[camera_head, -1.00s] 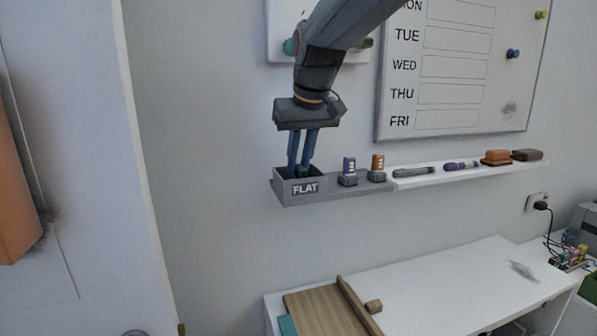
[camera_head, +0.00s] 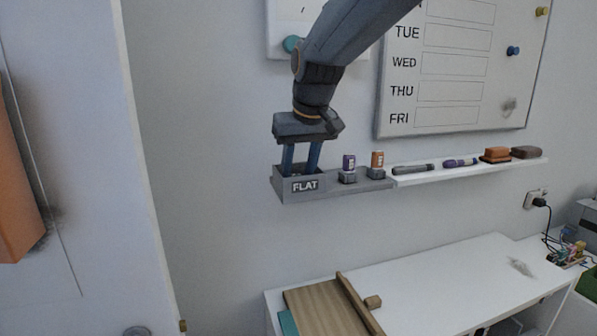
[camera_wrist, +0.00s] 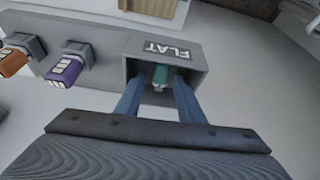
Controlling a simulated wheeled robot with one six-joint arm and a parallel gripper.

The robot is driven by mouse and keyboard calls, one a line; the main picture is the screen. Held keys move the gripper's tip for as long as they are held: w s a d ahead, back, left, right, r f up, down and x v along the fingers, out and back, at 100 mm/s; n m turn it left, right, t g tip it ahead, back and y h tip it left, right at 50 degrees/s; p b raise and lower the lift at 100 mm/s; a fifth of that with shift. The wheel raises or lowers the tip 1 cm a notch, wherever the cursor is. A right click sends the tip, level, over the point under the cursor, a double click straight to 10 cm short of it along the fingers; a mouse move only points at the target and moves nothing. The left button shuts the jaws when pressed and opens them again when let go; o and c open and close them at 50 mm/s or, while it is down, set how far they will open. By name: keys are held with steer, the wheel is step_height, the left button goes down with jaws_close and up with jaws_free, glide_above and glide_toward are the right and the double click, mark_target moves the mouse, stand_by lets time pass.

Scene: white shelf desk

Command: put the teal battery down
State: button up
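The teal battery (camera_wrist: 160,75) is inside the grey bin labelled FLAT (camera_head: 305,186), seen in the wrist view between my fingers. The bin also shows in the wrist view (camera_wrist: 168,50). My gripper (camera_head: 300,170) points down with its blue fingertips inside the bin. In the wrist view my gripper (camera_wrist: 158,88) is open, with a gap on each side of the battery. The bin walls hide the battery in the head view.
Right of the bin, a purple battery (camera_head: 348,162) and an orange battery (camera_head: 377,159) stand in grey holders. The white ledge (camera_head: 430,179) carries markers and erasers. A whiteboard (camera_head: 455,60) hangs above. The white desk (camera_head: 450,280) below is mostly clear.

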steer(key=b+v, duration=0.2)
steer(key=v, duration=1)
steer(key=shift+s+d+r, duration=0.1)
steer(key=shift+d+r, duration=0.05)
